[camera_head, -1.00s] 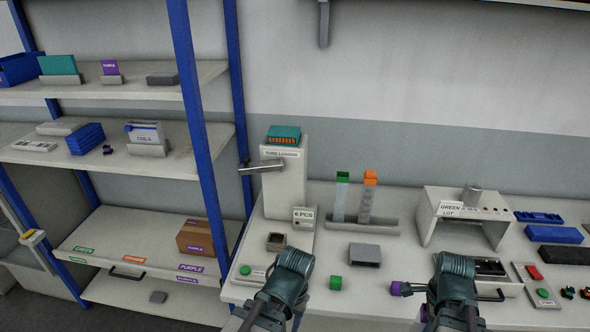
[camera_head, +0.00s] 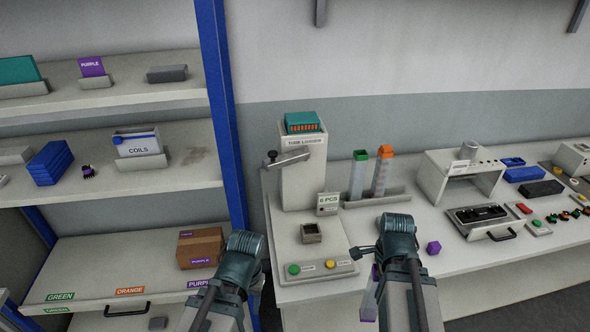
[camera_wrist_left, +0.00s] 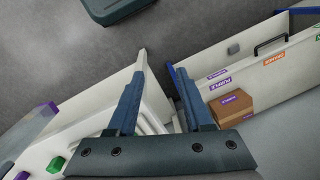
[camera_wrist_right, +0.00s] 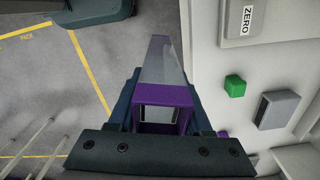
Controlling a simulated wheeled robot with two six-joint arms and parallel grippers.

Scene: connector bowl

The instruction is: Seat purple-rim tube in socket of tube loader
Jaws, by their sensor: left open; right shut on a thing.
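The purple-rim tube (camera_wrist_right: 163,85) is clear, with a purple rim at the near end, between the fingers of my right gripper (camera_wrist_right: 162,95). In the head view the tube (camera_head: 371,295) hangs beside my right wrist, in front of the bench edge and partly hidden by the arm. The tube loader (camera_head: 302,180) is a tall pale block with a lever and a teal top. Its small square socket (camera_head: 311,234) stands on the base plate, left of my right gripper and apart from the tube. My left gripper (camera_wrist_left: 158,60) is open and empty, left of the loader.
A purple cube (camera_head: 433,247) lies on the bench right of my right arm. Green (camera_head: 358,175) and orange (camera_head: 382,170) tubes stand in a rack behind. Green and yellow buttons sit at the base plate's front. A shelf with a purple-labelled box (camera_head: 200,247) is at left.

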